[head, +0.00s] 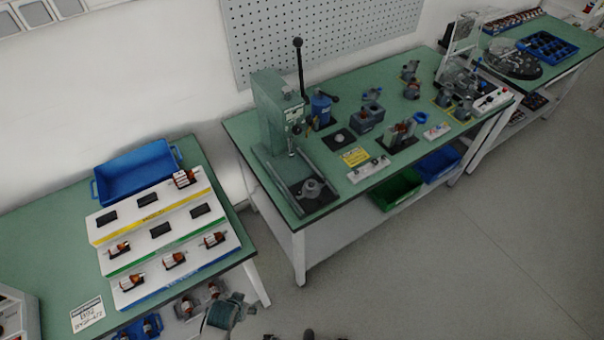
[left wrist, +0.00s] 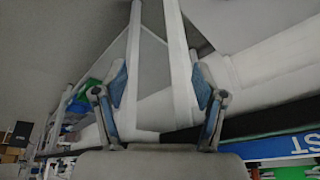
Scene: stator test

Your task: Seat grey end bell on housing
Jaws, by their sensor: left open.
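Several small grey parts stand on the middle green bench. A round grey part (head: 311,187) sits on the base of the green press. A grey block-shaped part (head: 367,117) stands right of the press, and a grey fixture with a copper-coloured piece (head: 400,135) is in front of it. At this size I cannot tell which is the end bell and which is the housing. My left gripper (left wrist: 160,85) is open in the left wrist view, with nothing between its fingers; white bench legs show beyond. My right gripper is not in view.
The green lever press (head: 277,115) stands at the bench's left end. A stepped white rack (head: 163,257) with copper-wound parts and a blue tray (head: 137,172) are on the left bench. Open floor lies at right.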

